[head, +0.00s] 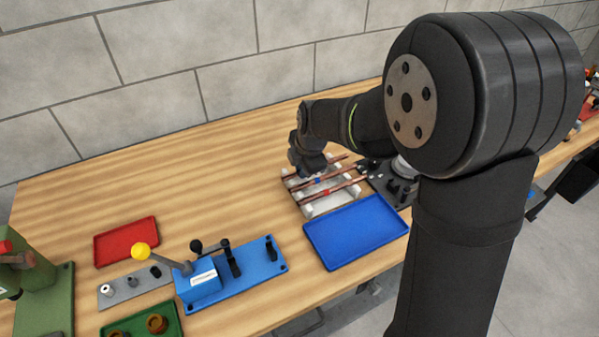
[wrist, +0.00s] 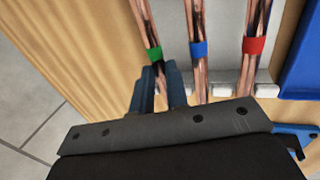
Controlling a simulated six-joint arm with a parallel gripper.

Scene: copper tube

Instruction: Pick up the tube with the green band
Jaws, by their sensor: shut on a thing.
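The copper tube with the green band (wrist: 154,53) lies leftmost of three tubes in the wrist view. My gripper (wrist: 160,76) is shut on this tube just below its green band. The tube with the blue band (wrist: 198,49) and the tube with the red band (wrist: 254,46) lie to its right. In the head view, my gripper (head: 308,172) is at the back of the white rack (head: 325,205). It hides the green band there, while the blue band (head: 318,181) shows. I cannot tell whether the held tube is clear of the rack.
A blue tray (head: 355,232) lies in front of the rack. A blue fixture with a yellow-knobbed lever (head: 200,280), a red tray (head: 126,241) and a green tray (head: 140,325) stand at the left. The table (head: 200,180) left of the rack is clear.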

